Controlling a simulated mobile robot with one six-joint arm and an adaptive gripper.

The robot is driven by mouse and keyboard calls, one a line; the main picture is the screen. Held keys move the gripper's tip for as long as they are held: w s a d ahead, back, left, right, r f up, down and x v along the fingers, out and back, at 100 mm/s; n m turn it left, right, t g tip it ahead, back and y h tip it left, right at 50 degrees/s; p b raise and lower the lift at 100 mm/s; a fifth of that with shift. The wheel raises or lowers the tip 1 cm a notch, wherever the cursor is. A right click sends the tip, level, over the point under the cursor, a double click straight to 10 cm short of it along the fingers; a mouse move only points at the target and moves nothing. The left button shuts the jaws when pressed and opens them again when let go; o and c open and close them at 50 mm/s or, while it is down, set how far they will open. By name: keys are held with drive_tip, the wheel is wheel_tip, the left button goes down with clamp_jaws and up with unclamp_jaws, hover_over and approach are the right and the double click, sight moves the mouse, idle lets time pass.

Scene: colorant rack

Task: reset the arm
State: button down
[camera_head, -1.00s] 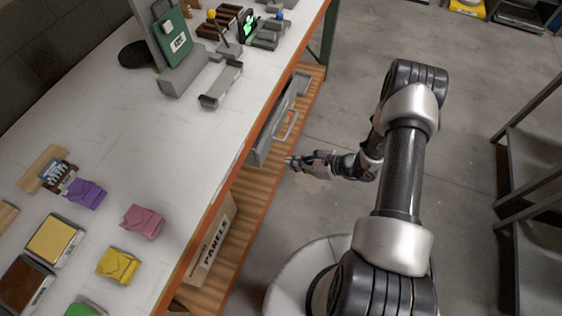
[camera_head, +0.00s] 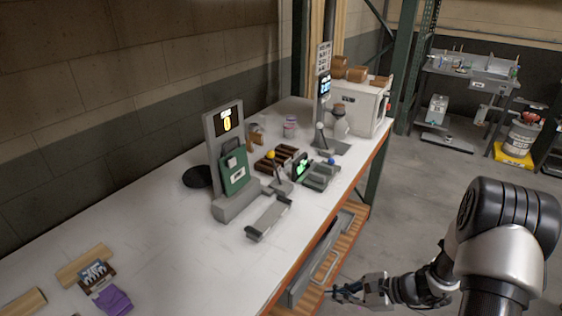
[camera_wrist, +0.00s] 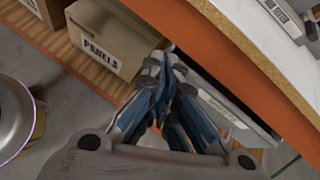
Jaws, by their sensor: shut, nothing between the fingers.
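My gripper (camera_head: 334,291) is low at the front side of the workbench, beside the grey drawer under the worktop. In the wrist view my gripper (camera_wrist: 163,78) has its blue-grey fingers together with nothing between them. The grey drawer (camera_head: 318,262) has a bar handle and hangs below the bench's orange edge; part of it also shows behind the fingers in the wrist view (camera_wrist: 235,110). I cannot tell whether the fingers touch the drawer.
The white worktop (camera_head: 150,245) carries a green device (camera_head: 234,172), a grey tray (camera_head: 268,218) and a purple piece (camera_head: 112,299). A cardboard box marked PANELS (camera_wrist: 105,45) stands on the wooden lower shelf. Grey floor (camera_head: 425,190) is open to the right.

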drive_tip(key=s+a+r+n+g+h, duration=0.1)
drive_tip(key=s+a+r+n, duration=0.15)
drive_tip(key=r, duration=0.35)
drive_tip(key=s+a+r+n+g+h, duration=0.1)
drive_tip(key=r+n, duration=0.3)
drive_tip(key=r, duration=0.2)
drive_tip(key=s+d+r+n+t+h, duration=0.2)
drive_tip(key=s+r+n+h, duration=0.6)
drive_tip(key=s+r+n, duration=0.4)
drive_tip(key=s+r+t, duration=0.1)
drive_tip(key=s+r, duration=0.3)
drive_tip(key=s, duration=0.2)
drive_tip(key=shift+s+r+h, duration=0.3)
drive_tip(key=shift+s+r, duration=0.05)
drive_tip(key=shift+r, duration=0.05)
drive_tip(key=shift+a+n, duration=0.2)
drive_tip(key=shift+n, duration=0.15)
